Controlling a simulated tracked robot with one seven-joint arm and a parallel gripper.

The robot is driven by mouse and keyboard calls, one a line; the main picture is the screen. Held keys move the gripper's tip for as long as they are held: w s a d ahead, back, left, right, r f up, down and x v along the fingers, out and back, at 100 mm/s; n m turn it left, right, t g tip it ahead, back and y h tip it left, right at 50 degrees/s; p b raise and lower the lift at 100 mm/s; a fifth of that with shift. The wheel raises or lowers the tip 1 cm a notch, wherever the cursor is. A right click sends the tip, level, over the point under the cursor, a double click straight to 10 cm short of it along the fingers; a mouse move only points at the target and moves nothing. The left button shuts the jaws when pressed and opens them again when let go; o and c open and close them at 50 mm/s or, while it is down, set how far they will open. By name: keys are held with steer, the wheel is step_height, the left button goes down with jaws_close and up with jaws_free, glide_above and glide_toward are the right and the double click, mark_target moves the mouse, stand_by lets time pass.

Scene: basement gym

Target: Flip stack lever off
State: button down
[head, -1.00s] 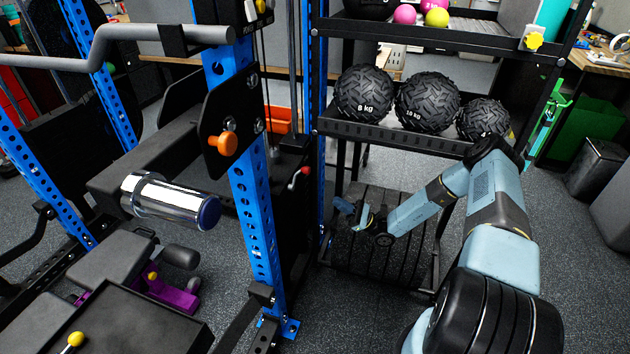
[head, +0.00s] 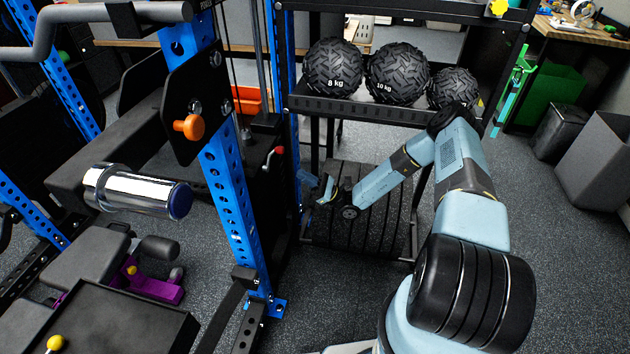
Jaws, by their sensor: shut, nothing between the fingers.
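A small lever with a red tip (head: 280,150) sticks out from the black weight-stack housing, just right of the blue upright, in the head view. It looks like the stack lever; its exact setting is too small to tell. My gripper (head: 307,182) is shut and empty. In the picture it is a little below and right of the lever, with a visible gap between them. The fingertips are small and partly dark against the rack behind.
The perforated blue upright (head: 236,210) with an orange knob (head: 189,126) stands left of the lever. A ball rack (head: 350,112) with heavy black balls stands behind my arm. A chrome post (head: 135,191) juts out at left. Grey floor is open at right.

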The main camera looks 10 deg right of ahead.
steer(key=a+r, duration=0.4)
steer(key=r, duration=0.3)
steer(key=shift+w+a, duration=0.15)
steer(key=shift+w, duration=0.05)
steer(key=shift+r, duration=0.1)
steer(key=shift+r+n+g, duration=0.1)
steer(key=shift+n+g, duration=0.4)
steer(key=shift+n, duration=0.1)
